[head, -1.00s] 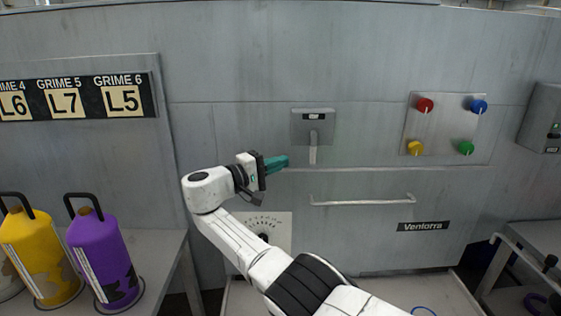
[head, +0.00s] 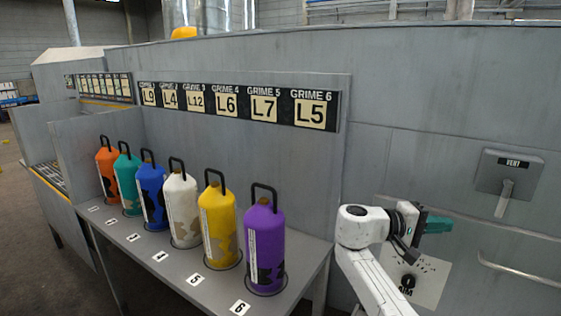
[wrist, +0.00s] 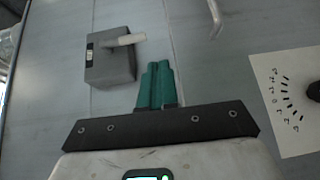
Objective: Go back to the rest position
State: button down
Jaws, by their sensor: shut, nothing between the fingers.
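My gripper (head: 437,225) has teal fingers and is raised in front of the grey panel wall, at the right of the head view. In the wrist view its two fingers (wrist: 156,86) lie together, with nothing between them. A vent lever box (head: 508,172) is on the wall to the right of the gripper; it also shows in the wrist view (wrist: 112,62), beyond the fingers and apart from them. A dial plate (head: 415,278) is on the wall below the gripper, partly hidden by my arm.
A grey bench (head: 150,262) at the left carries a row of coloured cylinders, the purple one (head: 264,248) nearest my arm. A label board (head: 240,103) hangs above them. A handle bar (head: 515,271) sticks out from the wall at lower right.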

jog(key=s+a+f+y, duration=0.25)
jog(key=s+f, duration=0.35)
jog(key=f, duration=0.4)
jog(key=s+a+f+y, duration=0.2)
jog(key=s+f+y, duration=0.2)
jog(key=s+f, duration=0.4)
jog(key=s+a+f+y, duration=0.25)
jog(key=s+f, duration=0.25)
jog(key=f, duration=0.6)
jog(key=s+a+f+y, duration=0.1)
jog(key=s+a+y, duration=0.2)
jog(key=s, duration=0.9)
jog(key=s+a+f+t+y, duration=0.1)
jog(key=s+a+y, duration=0.2)
jog(key=s, duration=1)
jog(key=shift+s+t+y, duration=0.3)
jog(key=shift+y, duration=0.8)
jog(key=c, duration=1.9)
grip_release()
